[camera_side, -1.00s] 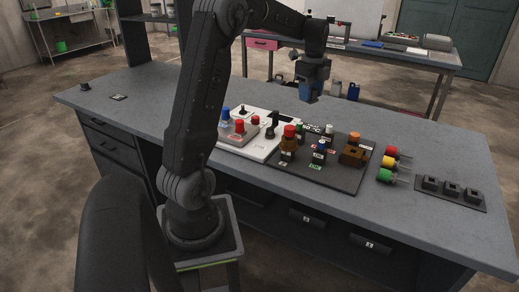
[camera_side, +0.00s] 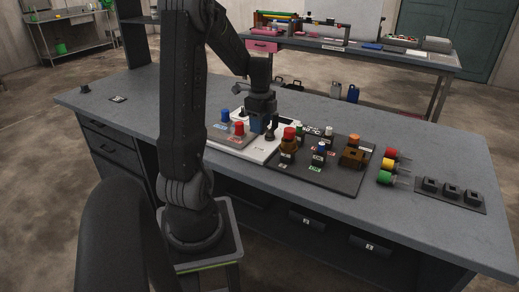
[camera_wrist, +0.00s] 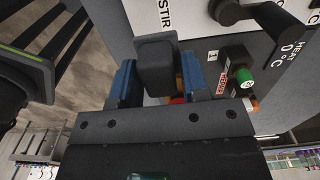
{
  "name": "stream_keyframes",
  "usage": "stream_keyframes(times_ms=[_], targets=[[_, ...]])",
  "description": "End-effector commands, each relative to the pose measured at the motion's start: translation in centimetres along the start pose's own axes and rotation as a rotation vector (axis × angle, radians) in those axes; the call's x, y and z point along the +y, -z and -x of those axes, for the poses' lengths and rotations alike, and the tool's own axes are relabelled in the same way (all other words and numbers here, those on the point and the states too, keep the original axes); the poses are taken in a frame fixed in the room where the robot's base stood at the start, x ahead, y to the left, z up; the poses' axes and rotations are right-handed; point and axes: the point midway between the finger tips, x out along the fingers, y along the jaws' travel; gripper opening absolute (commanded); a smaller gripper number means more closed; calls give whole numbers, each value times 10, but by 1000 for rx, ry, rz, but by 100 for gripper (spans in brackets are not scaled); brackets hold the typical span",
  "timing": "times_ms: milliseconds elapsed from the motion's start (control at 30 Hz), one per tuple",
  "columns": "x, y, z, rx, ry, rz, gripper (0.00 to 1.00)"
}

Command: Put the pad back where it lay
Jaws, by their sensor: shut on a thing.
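My gripper (camera_side: 258,126) is low over the back of the white panel (camera_side: 259,148), pointing down. In the wrist view its two blue fingers (camera_wrist: 157,82) stand on either side of a dark grey, rounded block, which I take to be the pad (camera_wrist: 155,52). The fingers are closed on it. In the side view the pad cannot be made out, as the gripper and its fingers hide it. I cannot tell whether it touches the panel beneath.
A black knob (camera_side: 271,130) stands close right of the gripper. Blue (camera_side: 225,115) and red (camera_side: 239,128) knobs are on its left. A dark board (camera_side: 325,172) with several parts lies to the right. Coloured lamps (camera_side: 386,166) lie beyond it.

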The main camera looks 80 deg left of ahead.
Motion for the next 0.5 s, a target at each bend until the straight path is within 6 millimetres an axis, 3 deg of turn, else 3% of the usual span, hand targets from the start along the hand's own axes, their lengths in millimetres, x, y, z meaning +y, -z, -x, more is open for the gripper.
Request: stream_keyframes(times_ms=[100, 500], targets=[[1, 0, -21, 1, -5, -1, 23], [1, 0, -69, 1, -4, -1, 23]])
